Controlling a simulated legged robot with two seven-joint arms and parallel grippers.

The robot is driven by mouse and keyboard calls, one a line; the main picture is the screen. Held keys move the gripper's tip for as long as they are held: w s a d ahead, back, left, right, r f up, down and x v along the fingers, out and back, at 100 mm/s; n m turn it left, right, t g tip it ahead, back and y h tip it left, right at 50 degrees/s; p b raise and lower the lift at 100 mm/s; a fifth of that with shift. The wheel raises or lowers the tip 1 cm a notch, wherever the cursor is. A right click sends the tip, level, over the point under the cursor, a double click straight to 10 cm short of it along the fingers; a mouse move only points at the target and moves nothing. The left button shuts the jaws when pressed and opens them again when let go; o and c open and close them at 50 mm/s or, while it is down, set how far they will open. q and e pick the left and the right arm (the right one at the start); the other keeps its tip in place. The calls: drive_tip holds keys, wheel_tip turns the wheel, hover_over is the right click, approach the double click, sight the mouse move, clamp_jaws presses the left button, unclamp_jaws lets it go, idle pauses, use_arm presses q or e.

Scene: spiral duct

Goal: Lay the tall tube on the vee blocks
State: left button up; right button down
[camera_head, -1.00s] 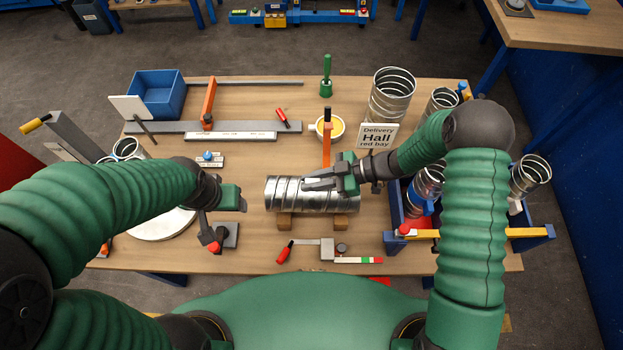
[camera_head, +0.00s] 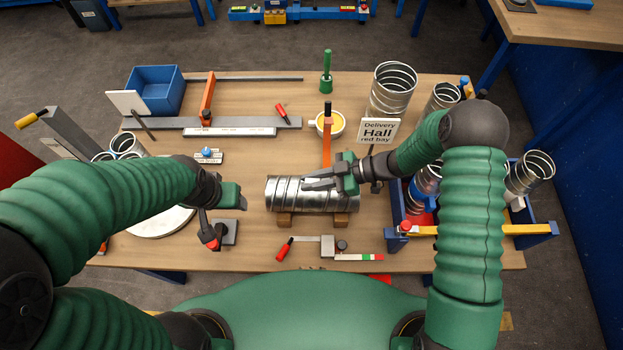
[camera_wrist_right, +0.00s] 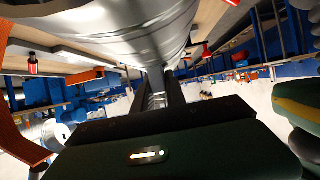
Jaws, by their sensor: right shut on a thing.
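A silvery spiral tube (camera_head: 298,195) lies on its side across the wooden vee blocks (camera_head: 284,219) at the middle of the bench. My right gripper (camera_head: 318,184) reaches in from the right and is shut on the tube's upper right part. In the right wrist view the tube (camera_wrist_right: 130,28) fills the top, with the fingers (camera_wrist_right: 160,88) at its wall. My left gripper (camera_head: 241,197) is left of the tube, apart from it; its finger opening is too unclear to tell.
A tall upright tube (camera_head: 392,88) stands at the back right behind a "Delivery Hall red bay" sign (camera_head: 379,131). A blue crate (camera_head: 396,216) with tubes is at right. An orange clamp (camera_head: 327,145) stands just behind the lying tube. A red-handled tool (camera_head: 285,249) lies in front.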

drive_tip(key=shift+f, duration=0.45)
drive_tip(key=c, duration=1.3)
unclamp_jaws()
wheel_tip(320, 180, up, 4)
drive_tip(key=shift+f+b, duration=0.1)
drive_tip(key=shift+b, duration=0.2)
drive_tip(key=s, duration=1)
drive_tip(key=s+r+b, duration=0.1)
drive_tip(key=s, duration=0.5)
drive_tip(key=shift+r, duration=0.1)
